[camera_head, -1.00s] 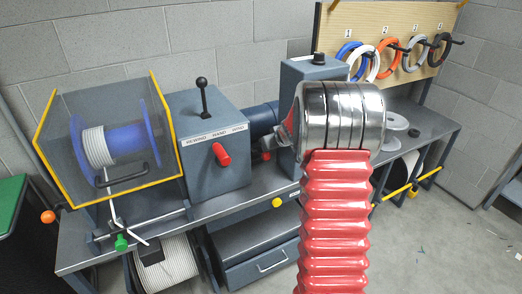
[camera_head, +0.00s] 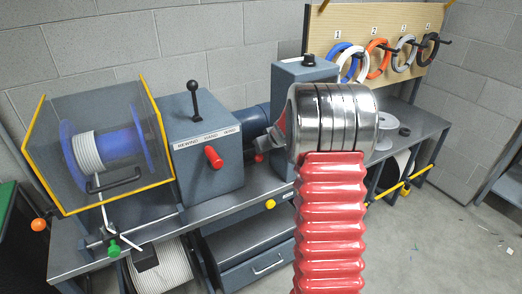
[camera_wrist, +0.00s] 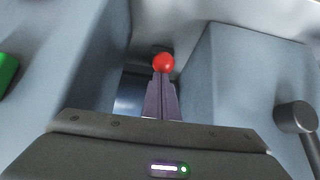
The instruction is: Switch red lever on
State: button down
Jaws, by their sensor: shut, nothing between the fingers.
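A red round knob (camera_wrist: 163,62) shows in the wrist view just past my fingertips, in the gap between two grey-blue housings; I cannot tell whether the fingers touch it. My gripper (camera_wrist: 161,82) is shut and empty, its dark fingers together. In the head view my gripper (camera_head: 264,142) sits between the grey-blue control box and the taller housing, partly hidden by my wrist. A red handle (camera_head: 213,157) sticks out of the front of the control box, to the left of my gripper. I cannot tell whether it is the same part as the red knob.
The control box (camera_head: 205,135) has a black lever (camera_head: 194,92) on top. The taller housing (camera_head: 300,72) stands to the right. A guarded blue reel (camera_head: 103,155) is at the left of the bench. A green part (camera_wrist: 6,72) shows at the wrist view's left edge.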

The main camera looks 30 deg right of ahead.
jog(key=r, duration=0.1)
jog(key=w+r, duration=0.1)
jog(key=r, duration=0.1)
jog(key=shift+w+d+r, duration=0.1)
jog(key=shift+r, duration=0.1)
jog(key=s+f, duration=0.1)
jog(key=s, duration=0.8)
jog(key=shift+s+a, duration=0.25)
jog(key=shift+s, duration=0.15)
jog(key=s+a+m+g+y, duration=0.3)
jog(key=s+a+m+g, duration=0.1)
jog(key=s+a, duration=1.1)
jog(key=s+a+r+n+h, duration=0.1)
jog(key=s+a+r+n, duration=0.1)
jog(key=s+a+r, duration=0.3)
jog(key=s+a+r+n+t+h, duration=0.1)
jog(key=s+a+r+n, duration=0.1)
jog(key=s+a+r, duration=0.4)
jog(key=s+a, duration=0.2)
jog(key=a, duration=0.3)
jog(key=shift+a+n, duration=0.25)
jog(key=shift+n, duration=0.05)
